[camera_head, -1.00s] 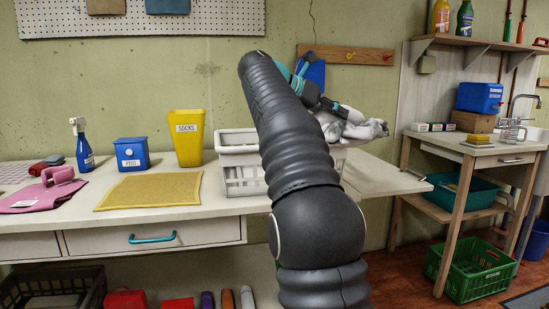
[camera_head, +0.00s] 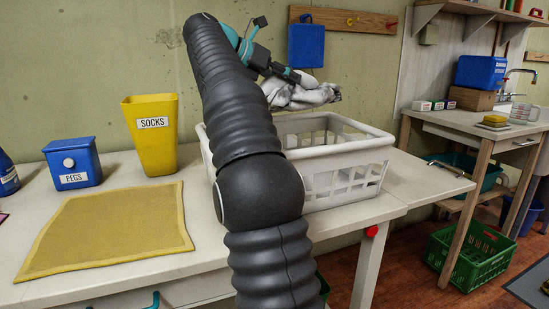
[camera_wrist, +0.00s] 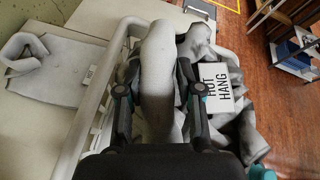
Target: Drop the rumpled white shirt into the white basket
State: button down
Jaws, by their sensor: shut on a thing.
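The rumpled white shirt (camera_head: 300,94) hangs bunched from my gripper (camera_head: 285,73), above the back part of the white basket (camera_head: 345,197) in the head view. A gap of wall shows between shirt and basket rim. The basket stands upright on the table, partly hidden by my arm. In the wrist view, my gripper (camera_wrist: 160,91) has its fingers on both sides of the shirt (camera_wrist: 158,75) and is shut on it. The basket's rim (camera_wrist: 84,122) runs along the shirt's left side there. The shirt hides most of the basket's inside.
A yellow socks bin (camera_head: 150,145), a blue pegs box (camera_head: 72,165) and a yellow mat (camera_head: 110,232) lie left of the basket. A green crate (camera_head: 482,262) stands on the floor at right.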

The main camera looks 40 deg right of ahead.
jog(key=shift+d+f, duration=0.1)
jog(key=shift+f, duration=2.8)
jog(key=c, duration=0.7)
grip_release()
jog(key=shift+a, duration=0.2)
jog(key=v, duration=1.1)
jog(key=shift+a+r, duration=0.2)
jog(key=shift+a, duration=0.15)
